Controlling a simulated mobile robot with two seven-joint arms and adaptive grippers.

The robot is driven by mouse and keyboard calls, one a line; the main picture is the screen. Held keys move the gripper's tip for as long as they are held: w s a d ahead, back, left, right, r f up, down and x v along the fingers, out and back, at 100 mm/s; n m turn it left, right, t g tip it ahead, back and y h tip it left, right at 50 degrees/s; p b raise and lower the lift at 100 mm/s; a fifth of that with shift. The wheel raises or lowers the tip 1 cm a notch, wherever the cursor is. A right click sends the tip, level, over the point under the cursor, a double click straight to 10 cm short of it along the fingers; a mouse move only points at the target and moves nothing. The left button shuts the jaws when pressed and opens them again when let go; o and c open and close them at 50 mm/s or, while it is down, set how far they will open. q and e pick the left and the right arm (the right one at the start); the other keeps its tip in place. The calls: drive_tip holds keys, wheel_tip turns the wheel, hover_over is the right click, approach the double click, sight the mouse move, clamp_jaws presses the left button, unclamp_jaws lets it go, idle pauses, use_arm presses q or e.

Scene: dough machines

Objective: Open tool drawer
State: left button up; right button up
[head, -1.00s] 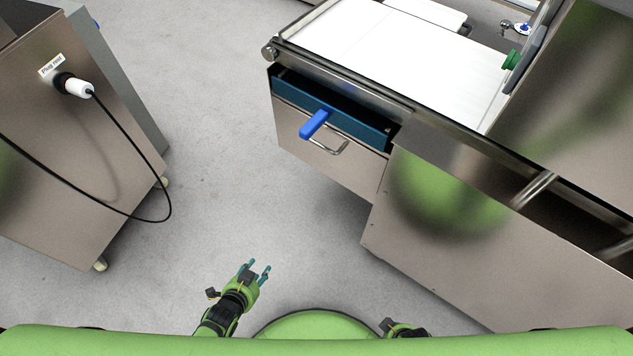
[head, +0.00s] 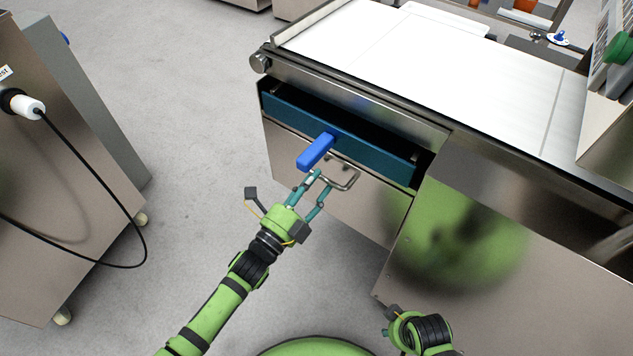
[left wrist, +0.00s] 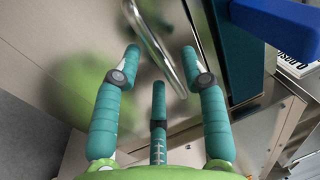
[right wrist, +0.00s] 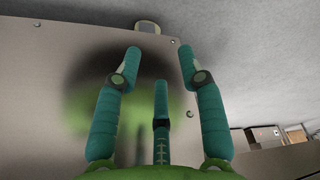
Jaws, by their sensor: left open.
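My left gripper (head: 318,182) is open at the handle's left end. In the left wrist view the handle (left wrist: 158,45) runs between the spread fingertips; I cannot tell whether they touch it. My right gripper (right wrist: 160,62) is open and empty, facing a steel panel, and shows low in the head view.
A blue block-like grip (head: 316,152) juts out at the drawer's top, just above my left fingers; it also shows in the left wrist view (left wrist: 280,22). A white worktop (head: 400,60) lies above. A steel cabinet with a plug and cable (head: 75,140) stands left. Grey floor lies between.

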use_arm(q)
drive_tip(key=shift+w+d, duration=0.35)
drive_tip(key=shift+w, duration=0.15)
use_arm(e)
drive_tip(key=shift+w+r, duration=0.1)
drive_tip(key=shift+r, duration=0.05)
use_arm(q)
drive_tip(key=shift+r, duration=0.1)
drive_tip(key=shift+c, duration=0.4)
clamp_jaws()
drive_tip(key=shift+s+a, duration=0.1)
